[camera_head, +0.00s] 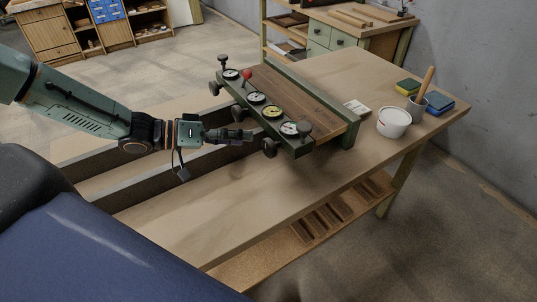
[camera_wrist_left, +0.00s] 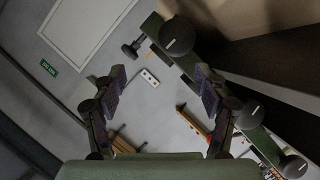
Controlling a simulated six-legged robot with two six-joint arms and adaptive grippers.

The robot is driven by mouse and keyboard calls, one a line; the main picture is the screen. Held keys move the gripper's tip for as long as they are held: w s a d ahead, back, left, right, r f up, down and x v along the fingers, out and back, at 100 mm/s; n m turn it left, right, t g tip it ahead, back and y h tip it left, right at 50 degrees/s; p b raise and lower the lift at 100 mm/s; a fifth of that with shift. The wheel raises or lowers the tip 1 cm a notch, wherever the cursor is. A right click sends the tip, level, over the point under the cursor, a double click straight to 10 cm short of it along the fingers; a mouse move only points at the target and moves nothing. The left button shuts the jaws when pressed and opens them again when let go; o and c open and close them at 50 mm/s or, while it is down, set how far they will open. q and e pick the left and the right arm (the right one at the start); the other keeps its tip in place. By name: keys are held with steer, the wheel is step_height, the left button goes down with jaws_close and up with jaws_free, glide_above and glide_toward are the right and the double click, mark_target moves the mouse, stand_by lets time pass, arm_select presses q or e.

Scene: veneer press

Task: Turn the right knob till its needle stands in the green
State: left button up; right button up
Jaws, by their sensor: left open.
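The veneer press (camera_head: 305,103) lies on the workbench with a row of round gauges and black knobs along its front. The nearest end gauge (camera_head: 290,128) has a white face; its needle is too small to read against any green. The black knob (camera_head: 269,148) below it is at the press's near right end. My left gripper (camera_head: 246,135) is open and empty, just left of that knob and apart from it. In the left wrist view, its spread fingers (camera_wrist_left: 160,80) have nothing between them, and black knobs with white marks (camera_wrist_left: 176,36) (camera_wrist_left: 250,114) show. My right gripper is out of view.
A white pot (camera_head: 393,122), a cup with a brush (camera_head: 417,104) and sponges (camera_head: 438,103) stand on the bench's right part. The bench top (camera_head: 225,200) in front of the press is clear.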

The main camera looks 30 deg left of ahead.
mark_target(266, 150)
arm_select(q)
step_height(266, 150, down, 4)
steer(key=b, duration=0.2)
steer(key=shift+w+d+b, duration=0.1)
steer(key=shift+d+b, duration=0.05)
steer(key=shift+b, duration=0.25)
steer(key=b+x, duration=0.3)
steer(key=x, duration=0.2)
steer(key=shift+r+b, duration=0.1)
steer(key=shift+b, duration=0.25)
steer(key=shift+w+d+b, duration=0.5)
steer(key=shift+w+d, duration=0.25)
steer(key=shift+d, duration=0.05)
